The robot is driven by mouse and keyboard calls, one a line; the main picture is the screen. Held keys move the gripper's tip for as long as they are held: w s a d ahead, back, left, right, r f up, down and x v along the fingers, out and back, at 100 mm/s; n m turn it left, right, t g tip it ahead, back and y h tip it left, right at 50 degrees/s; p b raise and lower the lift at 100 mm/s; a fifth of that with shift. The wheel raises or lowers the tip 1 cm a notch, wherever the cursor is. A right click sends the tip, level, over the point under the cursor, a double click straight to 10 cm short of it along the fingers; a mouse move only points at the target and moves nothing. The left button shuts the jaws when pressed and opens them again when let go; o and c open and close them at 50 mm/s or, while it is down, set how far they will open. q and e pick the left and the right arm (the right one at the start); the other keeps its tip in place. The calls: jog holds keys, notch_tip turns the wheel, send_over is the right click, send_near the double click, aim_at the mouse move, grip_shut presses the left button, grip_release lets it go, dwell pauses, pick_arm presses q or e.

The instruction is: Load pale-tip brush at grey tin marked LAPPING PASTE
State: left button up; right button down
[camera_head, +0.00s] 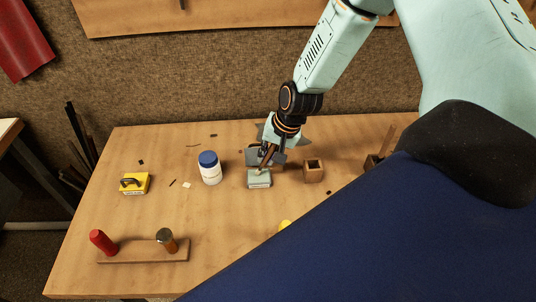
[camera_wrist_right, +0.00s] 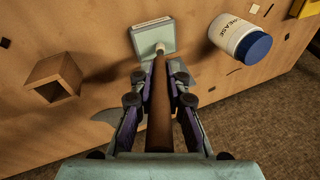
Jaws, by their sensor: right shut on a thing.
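My right gripper (camera_head: 266,155) is shut on the brown handle of a brush (camera_wrist_right: 158,110); it also shows in the right wrist view (camera_wrist_right: 159,95). The brush points down, and its pale tip (camera_wrist_right: 159,48) is at the near edge of the grey tin (camera_wrist_right: 150,36). The grey tin also shows in the head view (camera_head: 259,182), just below the gripper on the table. I cannot tell whether the tip touches the paste or only the rim. The tin's marking is too small to read. My left gripper is out of view.
A white GREASE jar with blue lid (camera_head: 210,170) stands left of the tin. A hollow wooden block (camera_head: 313,171) stands right.

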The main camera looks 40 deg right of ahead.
jog(key=shift+f, duration=0.15)
jog(key=shift+f, duration=0.1)
jog(key=shift+f+b, duration=0.1)
jog(key=shift+b, duration=0.2)
dwell(1.0)
jog(key=shift+s, duration=0.1)
jog(key=shift+r+p, duration=0.95)
jog(key=shift+p, duration=0.05)
notch_tip(320, 180, up, 5)
jog(key=p, duration=0.5)
jog(key=shift+r, duration=0.1)
